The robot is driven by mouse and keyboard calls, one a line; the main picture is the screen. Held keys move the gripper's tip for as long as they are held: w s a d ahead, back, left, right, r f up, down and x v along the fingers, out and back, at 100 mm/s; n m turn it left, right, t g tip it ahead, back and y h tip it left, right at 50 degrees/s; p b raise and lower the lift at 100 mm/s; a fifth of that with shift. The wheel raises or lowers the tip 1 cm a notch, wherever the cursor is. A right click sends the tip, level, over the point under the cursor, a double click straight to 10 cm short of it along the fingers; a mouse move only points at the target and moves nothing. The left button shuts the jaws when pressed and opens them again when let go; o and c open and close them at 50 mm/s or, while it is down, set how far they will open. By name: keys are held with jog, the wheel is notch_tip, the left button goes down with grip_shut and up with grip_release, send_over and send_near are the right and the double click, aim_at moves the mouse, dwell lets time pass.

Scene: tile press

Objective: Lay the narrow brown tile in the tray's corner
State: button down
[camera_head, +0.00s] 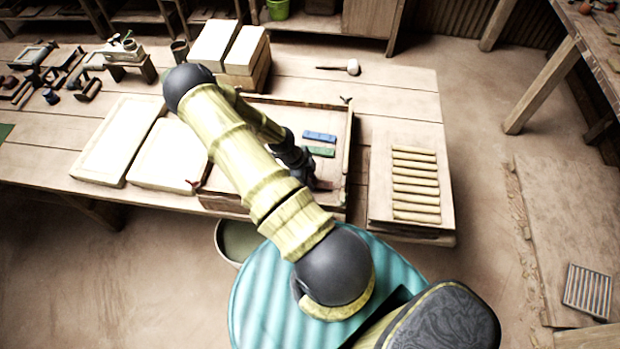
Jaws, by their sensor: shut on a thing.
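The tray (348,130) is a shallow wooden box on the table, its left part largely hidden behind my arm. A blue tile (320,136) and a green tile (319,151) lie in it toward the right side. My gripper (314,184) is low inside the tray, near its front right corner, and is shut on a small reddish-brown piece (325,185), which looks like the narrow brown tile. The fingers are small and dark here, and I cannot tell whether the tile touches the tray floor or walls.
A board with several pale slats (415,185) lies right of the tray. Two pale slabs (118,138) lie to the left. Stacked blocks (245,52) stand behind, and a mallet (350,67) lies at the back.

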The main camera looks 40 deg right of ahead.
jog(key=shift+f, duration=0.1)
jog(key=c, duration=1.1)
grip_release()
jog(key=b+v, duration=0.1)
jog(key=v, duration=1.1)
jog(key=shift+b, duration=0.4)
jog(key=shift+a, duration=0.15)
